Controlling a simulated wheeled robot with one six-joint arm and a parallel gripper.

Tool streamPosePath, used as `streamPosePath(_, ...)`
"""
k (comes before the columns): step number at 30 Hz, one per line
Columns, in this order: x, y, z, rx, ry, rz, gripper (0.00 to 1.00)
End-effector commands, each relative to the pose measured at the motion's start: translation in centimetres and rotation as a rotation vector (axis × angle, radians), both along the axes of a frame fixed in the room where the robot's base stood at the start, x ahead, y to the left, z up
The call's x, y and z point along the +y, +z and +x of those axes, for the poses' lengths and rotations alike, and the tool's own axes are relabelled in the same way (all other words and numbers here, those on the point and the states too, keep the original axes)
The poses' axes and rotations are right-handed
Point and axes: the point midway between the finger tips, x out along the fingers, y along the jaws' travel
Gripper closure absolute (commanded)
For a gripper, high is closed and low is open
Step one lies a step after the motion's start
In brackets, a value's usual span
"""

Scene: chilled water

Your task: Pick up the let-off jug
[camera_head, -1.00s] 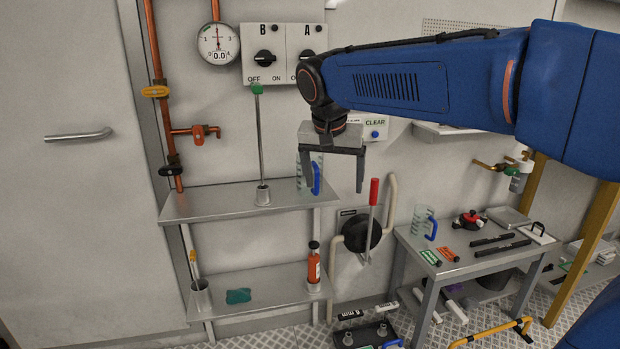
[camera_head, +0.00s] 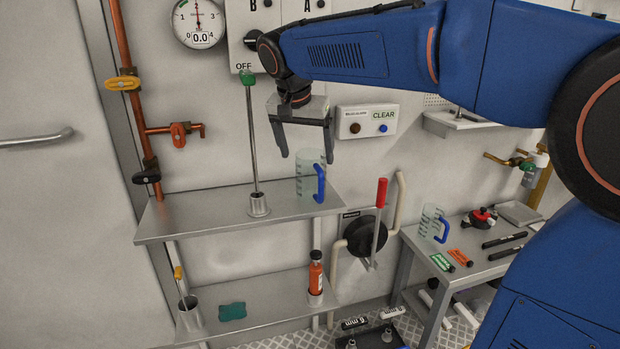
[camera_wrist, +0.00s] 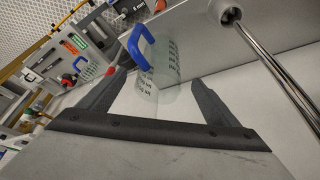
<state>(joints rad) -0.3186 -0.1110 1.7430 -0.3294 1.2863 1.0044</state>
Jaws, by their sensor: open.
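A clear jug with dark markings and a blue handle (camera_head: 309,182) stands upright near the right end of the upper shelf (camera_head: 205,222). A similar clear jug (camera_head: 429,220) stands on the side table at right; no label shows which is the let-off jug. My gripper (camera_head: 307,157) is open and empty, pointing down over the shelf jug, its fingertips near the rim. In the wrist view the shelf jug (camera_wrist: 163,72) appears between the two spread fingers, its handle toward the upper left. I cannot tell whether the fingers are beside it or above it.
A green-topped rod (camera_head: 252,140) stands in a metal cup (camera_head: 258,206) on the shelf, left of the jug. A red-handled lever (camera_head: 380,220) sits on the wall to the right. The shelf's left part is bare.

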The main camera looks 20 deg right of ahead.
Motion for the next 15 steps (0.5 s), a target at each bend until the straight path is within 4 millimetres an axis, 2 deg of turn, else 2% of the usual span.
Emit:
streamPosePath(9,-1.1,-4.4,1.4,0.004,-0.002,-0.002,0.16)
streamPosePath(15,-1.5,-5.9,2.0,0.001,0.000,-0.001,0.16)
